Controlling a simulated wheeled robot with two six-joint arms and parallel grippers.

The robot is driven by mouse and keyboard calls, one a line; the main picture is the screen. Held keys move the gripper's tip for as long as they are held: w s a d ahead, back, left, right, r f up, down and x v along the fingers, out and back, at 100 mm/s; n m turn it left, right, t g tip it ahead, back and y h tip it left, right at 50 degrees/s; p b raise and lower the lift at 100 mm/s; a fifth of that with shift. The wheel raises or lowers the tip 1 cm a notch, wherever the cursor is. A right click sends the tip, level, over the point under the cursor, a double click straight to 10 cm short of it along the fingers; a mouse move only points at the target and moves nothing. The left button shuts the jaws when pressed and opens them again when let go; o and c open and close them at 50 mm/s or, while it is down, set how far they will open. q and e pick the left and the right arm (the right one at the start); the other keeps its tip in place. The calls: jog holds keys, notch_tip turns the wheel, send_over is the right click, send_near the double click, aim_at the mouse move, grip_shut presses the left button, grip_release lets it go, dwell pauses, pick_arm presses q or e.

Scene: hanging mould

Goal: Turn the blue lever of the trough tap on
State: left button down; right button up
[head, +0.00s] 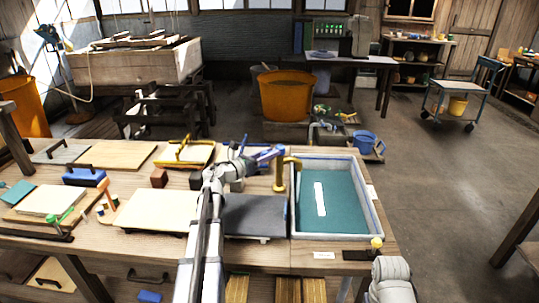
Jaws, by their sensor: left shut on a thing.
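The brass trough tap (281,177) stands upright at the left rim of the trough (374,208), its spout turned over the trough. The blue lever (272,153) shows at the top left of the tap. My left arm reaches up from the bottom edge and bends right. My left gripper (261,157) is shut on the blue lever, just left of the tap; its fingertips are small and partly hidden here. Teal water lies in the trough, with a white strip in it. My right gripper is out of view; only part of my right arm shows at the bottom right.
A dark grey slab (254,216) lies left of the trough, below my left gripper. A pale board (152,211) and a yellow-handled frame (187,153) lie further left on the wooden bench. An orange tub (287,97) stands behind the bench. The floor at right is mostly clear.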

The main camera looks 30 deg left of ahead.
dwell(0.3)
pick_arm(q)
jog(key=c, duration=0.5)
grip_release()
jog(key=shift+w, duration=0.1)
jog(key=v, duration=0.8)
jog(key=shift+w, duration=0.1)
